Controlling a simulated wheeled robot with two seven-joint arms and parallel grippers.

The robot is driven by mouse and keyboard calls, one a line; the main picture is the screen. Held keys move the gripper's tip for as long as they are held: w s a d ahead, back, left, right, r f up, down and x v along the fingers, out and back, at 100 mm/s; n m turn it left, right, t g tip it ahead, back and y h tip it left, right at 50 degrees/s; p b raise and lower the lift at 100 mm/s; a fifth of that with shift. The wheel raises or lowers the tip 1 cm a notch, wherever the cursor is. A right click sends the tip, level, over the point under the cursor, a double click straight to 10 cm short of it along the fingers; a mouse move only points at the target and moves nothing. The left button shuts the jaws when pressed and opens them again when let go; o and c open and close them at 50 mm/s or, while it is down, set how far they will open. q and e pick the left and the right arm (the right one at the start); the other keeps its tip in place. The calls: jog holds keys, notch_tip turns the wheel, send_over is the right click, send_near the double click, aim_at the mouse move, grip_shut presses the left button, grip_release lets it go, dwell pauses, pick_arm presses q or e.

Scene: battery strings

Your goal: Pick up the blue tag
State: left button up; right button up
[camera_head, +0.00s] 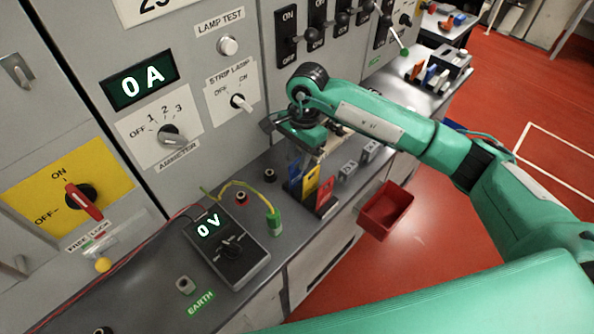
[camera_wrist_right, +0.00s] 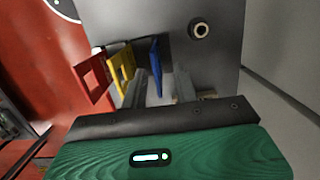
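The blue tag (camera_head: 295,180) stands upright at the left end of a row in a small holder on the bench. A yellow tag (camera_head: 311,183) and a red tag (camera_head: 325,192) stand beside it. My right gripper (camera_head: 312,158) is above the row, pointing down. In the right wrist view, its two fingers (camera_wrist_right: 160,88) are apart, with the blue tag (camera_wrist_right: 156,66) seen between them; I cannot tell whether they touch it. The yellow tag (camera_wrist_right: 122,68) and the red tag (camera_wrist_right: 92,79) are to the left. My left gripper is not in view.
A meter reading 0 V (camera_head: 228,248) and a green plug (camera_head: 274,222) are on the bench left of the tags. Grey blocks (camera_head: 348,169) stand to the right. A red bin (camera_head: 386,210) hangs at the bench front. The switch panel (camera_head: 190,70) rises behind.

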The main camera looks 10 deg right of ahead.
aim_at(297, 171)
jog(key=shift+s+f+p, duration=0.15)
jog(key=shift+f+p, duration=0.45)
notch_tip(297, 171, down, 3)
jog(key=shift+s+f+p, duration=0.15)
jog(key=shift+p, duration=0.6)
jog(key=shift+a+f, duration=0.1)
jog(key=shift+f, duration=0.25)
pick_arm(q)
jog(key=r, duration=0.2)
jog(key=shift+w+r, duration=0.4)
pick_arm(e)
grip_shut()
